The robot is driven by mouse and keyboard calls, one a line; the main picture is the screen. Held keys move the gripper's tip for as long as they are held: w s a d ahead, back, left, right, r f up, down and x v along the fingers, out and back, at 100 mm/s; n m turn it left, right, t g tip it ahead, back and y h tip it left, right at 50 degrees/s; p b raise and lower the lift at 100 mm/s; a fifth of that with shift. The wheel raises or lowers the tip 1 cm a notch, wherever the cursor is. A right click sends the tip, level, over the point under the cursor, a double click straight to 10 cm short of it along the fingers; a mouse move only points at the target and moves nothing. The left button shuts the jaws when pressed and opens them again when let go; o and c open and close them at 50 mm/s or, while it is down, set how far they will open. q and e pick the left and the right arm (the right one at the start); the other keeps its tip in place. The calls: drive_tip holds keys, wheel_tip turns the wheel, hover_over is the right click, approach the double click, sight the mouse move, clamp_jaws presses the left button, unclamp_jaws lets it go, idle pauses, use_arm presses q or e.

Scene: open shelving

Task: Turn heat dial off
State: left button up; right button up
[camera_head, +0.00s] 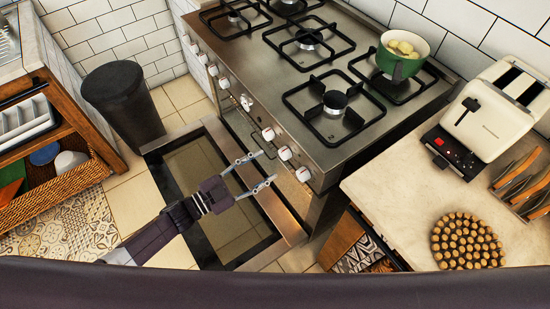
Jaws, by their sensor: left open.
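The stove (325,155) has a steel front with a row of several white dials. One dial (285,153) is close beside my left gripper's fingertips, and the dial at the near right end (303,174) is also close. Another dial (268,133) sits just beyond the upper fingertip. I cannot tell which one is the heat dial or how each is turned. My left gripper (267,166) is open and empty, its two fingers spread and pointing at the dial panel. It appears apart from the dials. My right gripper is not in view.
The oven door (165,150) hangs open below my left arm. A green pot (402,55) with round pale food stands on the back right burner. A toaster (495,110) and a round trivet (467,241) are on the right counter. A dark bin (122,100) stands left.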

use_arm(q)
drive_tip(key=v, duration=0.5)
drive_tip(key=shift+s+a, duration=0.15)
drive_tip(key=shift+a, duration=0.05)
drive_tip(key=s+a+f+n+y, duration=0.3)
drive_tip(key=a+f+n+y, duration=0.25)
drive_tip(key=f, duration=0.75)
drive_tip(key=s+a+f+n+y, duration=0.35)
drive_tip(key=a+f+y, duration=0.3)
drive_tip(key=f, duration=0.65)
drive_tip(key=s+f+n+g+y, duration=0.1)
drive_tip(key=s+f+g, duration=0.2)
drive_tip(key=s, duration=0.7)
drive_tip(key=s+a+f+n+g, duration=0.1)
drive_tip(key=s+f+n+g, duration=0.1)
drive_tip(key=s+f, duration=0.5)
drive_tip(key=s+a+f+n+g+y, duration=0.1)
drive_tip(key=s+f+g, duration=0.3)
drive_tip(key=s, duration=1)
drive_tip(key=shift+s+f+n+g+y, duration=0.3)
drive_tip(key=shift+f+n, duration=0.3)
drive_tip(key=shift+f, duration=0.15)
drive_tip(key=shift+a, duration=0.1)
